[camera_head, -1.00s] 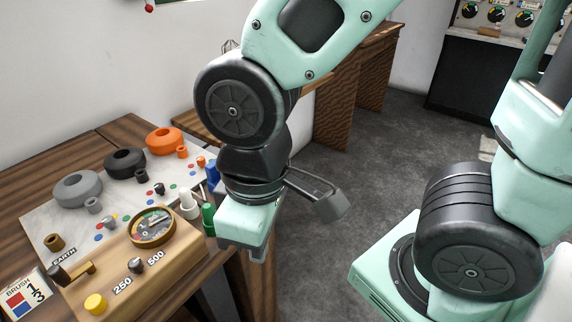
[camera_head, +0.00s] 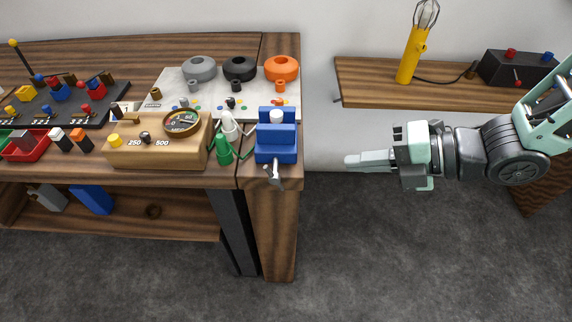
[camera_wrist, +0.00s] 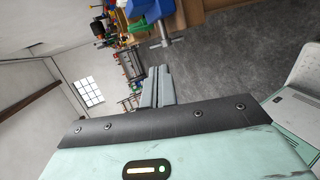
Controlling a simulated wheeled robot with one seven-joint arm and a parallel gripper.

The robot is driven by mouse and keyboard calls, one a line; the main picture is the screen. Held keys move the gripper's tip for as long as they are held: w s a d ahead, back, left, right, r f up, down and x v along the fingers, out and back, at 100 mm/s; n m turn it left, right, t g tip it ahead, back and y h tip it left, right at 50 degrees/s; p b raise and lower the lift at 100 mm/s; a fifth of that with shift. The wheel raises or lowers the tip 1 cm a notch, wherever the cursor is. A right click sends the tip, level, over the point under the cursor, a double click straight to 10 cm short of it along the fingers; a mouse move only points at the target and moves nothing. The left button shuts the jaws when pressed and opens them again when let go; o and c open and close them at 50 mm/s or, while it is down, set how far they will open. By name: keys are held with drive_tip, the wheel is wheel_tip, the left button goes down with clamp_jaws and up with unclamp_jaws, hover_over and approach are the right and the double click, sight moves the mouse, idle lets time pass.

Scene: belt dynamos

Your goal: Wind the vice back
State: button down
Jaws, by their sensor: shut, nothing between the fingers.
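A blue vice (camera_head: 276,143) stands at the right front corner of the wooden workbench, with a white round piece (camera_head: 277,117) in its jaws area. Its metal screw and handle (camera_head: 274,174) stick out over the bench's front edge. The vice also shows at the top of the wrist view (camera_wrist: 150,8), with its grey handle (camera_wrist: 166,42) below it. My gripper (camera_head: 349,161) is shut and empty, in the air to the right of the vice and clear of it. Its fingers point left toward the vice and also show in the wrist view (camera_wrist: 157,72).
A wooden meter box (camera_head: 158,148), green and white bottles (camera_head: 222,150) and a pale board (camera_head: 168,103) with grey, black and orange rings stand left of the vice. A wall shelf (camera_head: 375,94) carries a yellow lamp (camera_head: 411,55) and black box. The floor before the bench is clear.

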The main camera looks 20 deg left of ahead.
drive_tip(key=n+p, duration=0.1)
drive_tip(key=p, duration=0.2)
approach(271, 171)
drive_tip(key=x, duration=0.7)
drive_tip(key=shift+w+d, duration=0.1)
drive_tip(key=shift+a+r+h, duration=0.15)
drive_tip(key=shift+a+h, duration=0.15)
drive_tip(key=shift+h, duration=0.2)
